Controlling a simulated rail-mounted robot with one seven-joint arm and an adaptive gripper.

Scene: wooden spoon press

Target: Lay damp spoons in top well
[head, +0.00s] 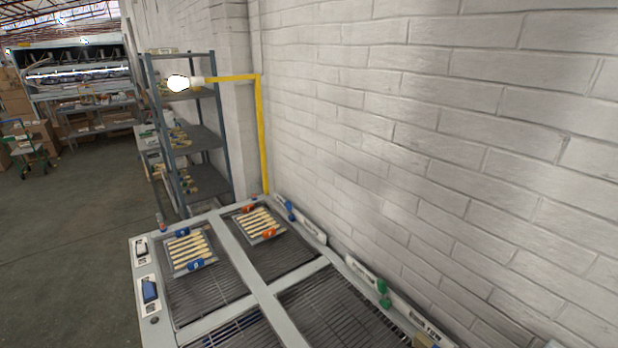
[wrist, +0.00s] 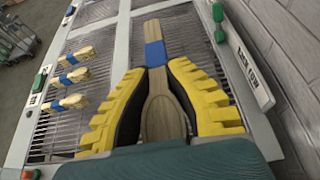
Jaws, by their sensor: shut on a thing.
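My gripper (wrist: 155,75) is shut on a wooden spoon (wrist: 163,118) with a blue band (wrist: 155,53) around its handle. The spoon bowl lies between the yellow fingers, and the banded handle points away from me, above a wire rack (wrist: 185,35). I cannot tell whether it is one spoon or a stack. Several blue-banded wooden bundles (wrist: 70,77) lie on the left rack in the wrist view. My gripper is not in the head view. That view shows a bench (head: 262,293) divided into grated wells. Which one is the top well is not clear.
A blue-clipped tray (head: 196,264) and an orange-clipped tray (head: 268,236) hold pale wooden pieces at the bench's far end. A yellow lamp post (head: 261,140) and brick wall (head: 420,110) border the bench. Grating (head: 335,312) nearby looks clear.

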